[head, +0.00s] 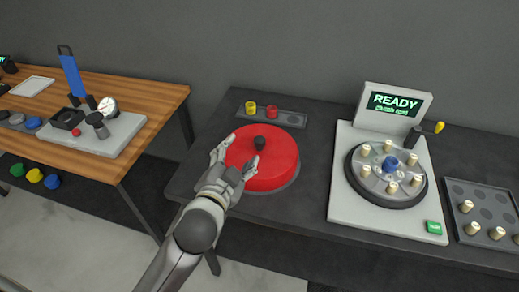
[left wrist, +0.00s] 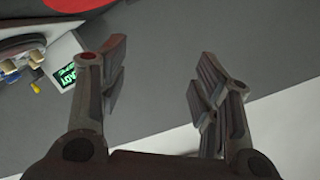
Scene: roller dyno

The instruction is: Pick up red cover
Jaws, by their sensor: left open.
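The red cover (head: 278,168) is a round, flat-topped red disc with a black knob (head: 259,142) on top. It rests on a round grey base on the dark table. In the left wrist view only a slice of the red cover (left wrist: 78,4) shows at the top edge. My left gripper (head: 237,159) is open and empty. In the head view its fingers overlap the cover's left side, near the knob; whether they touch the cover cannot be told. Both fingers stand wide apart in the left wrist view (left wrist: 155,75). My right gripper is not in view.
Right of the cover stands a white machine (head: 340,205) with a READY screen (head: 394,104) and a round dial holding several pegs. A grey tray (head: 290,118) with a yellow and a red piece lies behind the cover. A peg tray (head: 482,212) lies far right. A wooden table (head: 150,95) stands left.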

